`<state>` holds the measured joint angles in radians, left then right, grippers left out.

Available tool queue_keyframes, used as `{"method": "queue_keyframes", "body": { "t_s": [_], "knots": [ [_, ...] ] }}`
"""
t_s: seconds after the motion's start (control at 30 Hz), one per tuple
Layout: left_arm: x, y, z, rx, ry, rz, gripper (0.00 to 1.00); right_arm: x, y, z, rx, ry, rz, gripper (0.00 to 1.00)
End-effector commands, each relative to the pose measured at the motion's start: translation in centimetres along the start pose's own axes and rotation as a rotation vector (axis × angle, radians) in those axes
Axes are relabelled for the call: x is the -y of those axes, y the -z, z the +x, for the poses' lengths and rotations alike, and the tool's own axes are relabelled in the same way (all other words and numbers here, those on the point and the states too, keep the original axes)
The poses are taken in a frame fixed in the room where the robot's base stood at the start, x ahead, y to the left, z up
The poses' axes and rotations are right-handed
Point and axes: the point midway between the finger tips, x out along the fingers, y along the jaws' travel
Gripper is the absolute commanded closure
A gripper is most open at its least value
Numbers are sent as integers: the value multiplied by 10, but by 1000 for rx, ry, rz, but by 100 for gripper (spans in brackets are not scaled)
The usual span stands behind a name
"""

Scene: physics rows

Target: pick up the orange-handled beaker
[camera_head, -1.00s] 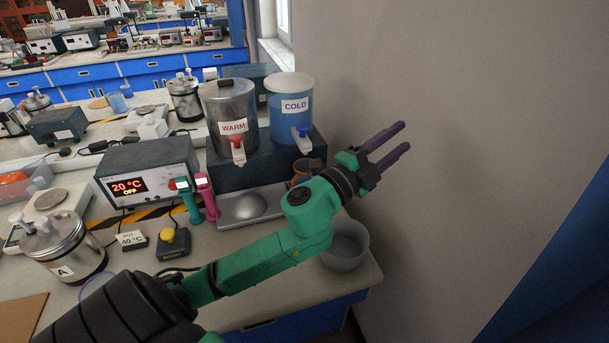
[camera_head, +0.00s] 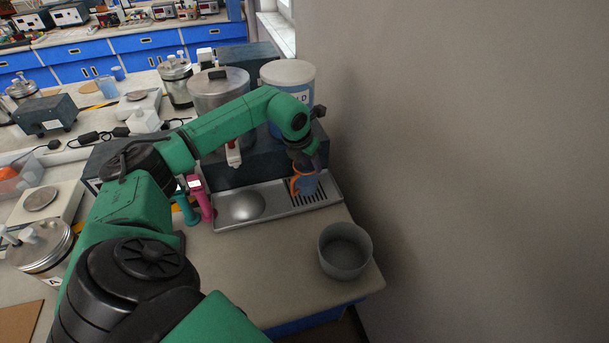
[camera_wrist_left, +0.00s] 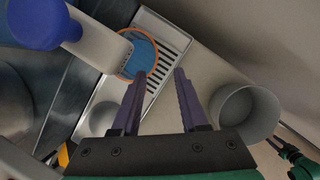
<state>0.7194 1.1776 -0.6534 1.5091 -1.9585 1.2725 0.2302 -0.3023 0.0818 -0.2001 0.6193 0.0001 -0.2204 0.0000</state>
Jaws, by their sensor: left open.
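The orange-handled beaker (camera_head: 304,184) stands on the slotted right part of the metal drip tray, with its orange handle on its left side in the head view. In the left wrist view the beaker (camera_wrist_left: 142,54) shows from above with an orange rim and blue inside. My left gripper (camera_head: 304,158) is just above the beaker in the head view, its fingers mostly hidden by the wrist. In the left wrist view the open, empty gripper (camera_wrist_left: 157,76) points toward the beaker, which lies beyond and slightly left of the fingertips. My right gripper is not seen.
The drip tray (camera_head: 276,209) sits below the dispensers; a blue tap (camera_wrist_left: 38,22) is close by in the wrist view. A grey bowl (camera_head: 346,262) stands near the bench corner. Pink (camera_head: 200,197) and teal (camera_head: 185,205) handled tools stand left. The wall is close on the right.

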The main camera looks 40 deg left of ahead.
Motion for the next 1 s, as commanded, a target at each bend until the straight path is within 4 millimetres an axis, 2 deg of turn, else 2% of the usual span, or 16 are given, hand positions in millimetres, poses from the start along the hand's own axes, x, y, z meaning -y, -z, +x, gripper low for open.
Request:
{"method": "queue_keyframes", "body": {
  "t_s": [0.23,0.37,0.57,0.6,0.7,1.0],
  "knots": [
    [-6,-2,33,-4,3,-2,56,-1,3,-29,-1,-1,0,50],
    [-6,-2,56,0,3,1,56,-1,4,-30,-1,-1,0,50],
    [-7,-1,60,1,1,3,56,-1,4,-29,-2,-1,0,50],
    [-7,-1,60,1,1,3,64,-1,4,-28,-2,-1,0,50],
    [-6,-1,60,2,1,3,100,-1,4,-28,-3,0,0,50],
    [-6,-1,60,2,2,2,100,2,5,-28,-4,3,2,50]
  ]
}}
